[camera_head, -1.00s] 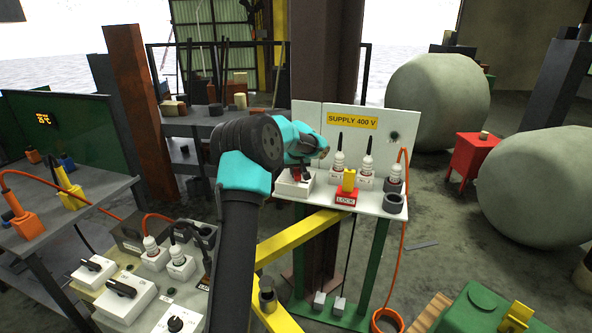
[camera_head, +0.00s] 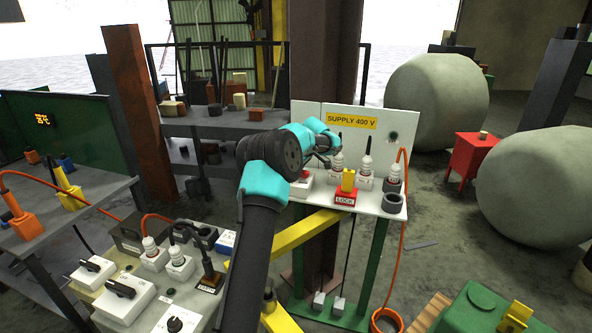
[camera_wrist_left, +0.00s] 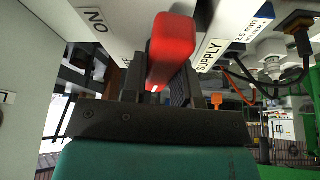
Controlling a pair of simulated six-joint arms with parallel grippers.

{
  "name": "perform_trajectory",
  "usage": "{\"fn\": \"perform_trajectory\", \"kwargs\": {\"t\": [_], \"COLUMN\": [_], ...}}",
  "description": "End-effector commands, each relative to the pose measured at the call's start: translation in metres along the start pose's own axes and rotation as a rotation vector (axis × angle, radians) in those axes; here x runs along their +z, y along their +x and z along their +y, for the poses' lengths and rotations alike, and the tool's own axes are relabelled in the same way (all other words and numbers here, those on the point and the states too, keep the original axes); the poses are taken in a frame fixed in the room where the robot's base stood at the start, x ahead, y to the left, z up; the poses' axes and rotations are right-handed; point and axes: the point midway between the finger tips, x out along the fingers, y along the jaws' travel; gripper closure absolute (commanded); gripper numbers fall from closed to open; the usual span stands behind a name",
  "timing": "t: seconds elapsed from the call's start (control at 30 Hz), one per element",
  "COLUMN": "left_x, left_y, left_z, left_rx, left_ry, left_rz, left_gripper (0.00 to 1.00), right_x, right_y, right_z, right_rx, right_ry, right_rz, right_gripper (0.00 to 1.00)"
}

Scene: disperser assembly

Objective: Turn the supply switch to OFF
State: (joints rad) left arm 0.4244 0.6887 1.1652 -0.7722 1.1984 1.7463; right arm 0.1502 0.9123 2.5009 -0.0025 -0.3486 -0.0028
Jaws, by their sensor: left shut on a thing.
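The supply switch is a white box (camera_head: 300,187) at the left end of the shelf under the SUPPLY 400 V sign (camera_head: 351,122). Its red handle (camera_wrist_left: 172,42) stands between the fingers of my left gripper (camera_wrist_left: 158,88), which is shut on it. White labels beside the handle read SUPPLY (camera_wrist_left: 211,54) and what looks like NO (camera_wrist_left: 95,19). In the head view my left gripper (camera_head: 318,160) is over the switch, and my arm hides much of the handle. My right gripper is not in view.
White-and-red plug connectors (camera_head: 366,170) and a red LOCK block (camera_head: 345,197) with a yellow top stand right of the switch. An orange cable (camera_head: 400,260) hangs beside the shelf.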

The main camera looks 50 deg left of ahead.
Motion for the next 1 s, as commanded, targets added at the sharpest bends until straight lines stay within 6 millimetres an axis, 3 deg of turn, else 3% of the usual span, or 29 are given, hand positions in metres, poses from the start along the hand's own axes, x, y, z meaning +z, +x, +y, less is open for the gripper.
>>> {"fn": "perform_trajectory", "kwargs": {"t": [0.4,0.87,0.9,1.0], "left_x": [0.0012,0.0013,0.0013,0.0010], "left_y": [0.0021,0.0022,0.0022,0.0019], "left_z": [0.0005,0.0002,0.0002,0.0003], "left_rx": [-0.080,-0.086,-0.086,-0.086], "left_ry": [-0.183,-0.199,-0.199,-0.198], "left_rz": [-0.002,-0.003,-0.003,-0.003], "left_gripper": [0.96,0.96,0.69,0.60], "right_x": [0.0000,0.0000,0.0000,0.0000], "right_y": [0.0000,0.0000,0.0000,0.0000], "right_z": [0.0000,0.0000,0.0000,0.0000], "right_rx": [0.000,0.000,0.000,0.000], "right_ry": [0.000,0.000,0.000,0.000], "right_rz": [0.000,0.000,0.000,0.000], "right_gripper": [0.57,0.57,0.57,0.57]}}
